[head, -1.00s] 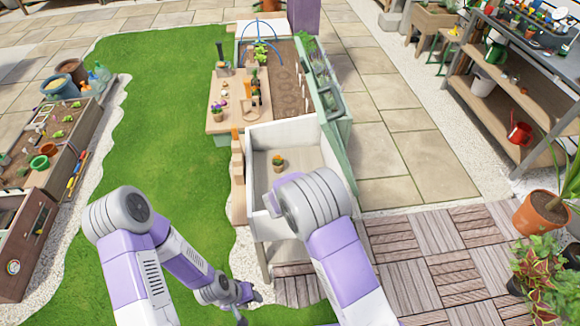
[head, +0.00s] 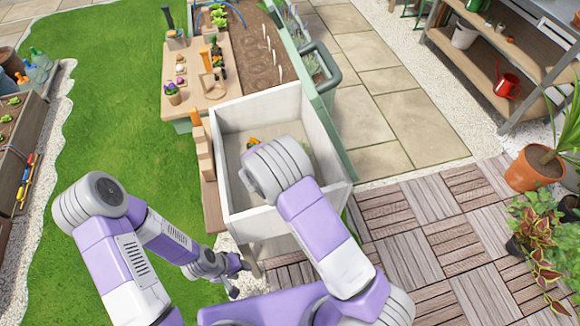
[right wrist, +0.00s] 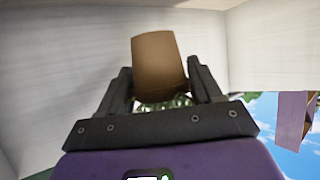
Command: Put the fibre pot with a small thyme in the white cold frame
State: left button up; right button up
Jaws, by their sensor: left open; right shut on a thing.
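The white cold frame (head: 262,112) is an open-topped box in the middle of the head view. My right arm reaches over it and hides part of its inside. My right gripper (right wrist: 165,88) is shut on the brown fibre pot (right wrist: 158,62) in the right wrist view, with small green thyme leaves (right wrist: 165,103) between the fingers. Pale walls surround it there; I cannot tell whether the pot touches the floor. In the head view this gripper and pot are hidden behind my arm. My left gripper (head: 240,278) is open and empty, low beside the cold frame.
An orange-flowered plant (head: 254,142) stands inside the cold frame, partly hidden by my right arm. A shelf bench (head: 480,70) stands at right.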

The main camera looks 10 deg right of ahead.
jog(key=shift+w+f+b, duration=0.1)
jog(key=shift+f+b, duration=0.85)
jog(key=shift+f, duration=1.9)
jog(key=shift+f, duration=0.15)
jog(key=o, duration=1.1)
jog(key=shift+r, duration=0.25)
jog(key=p+v, duration=0.3)
jog(key=v, duration=0.8)
jog(key=shift+p, duration=0.4)
jog(key=shift+s+a+r, duration=0.15)
jog(key=shift+s+a, duration=0.15)
jog(key=shift+a, duration=0.05)
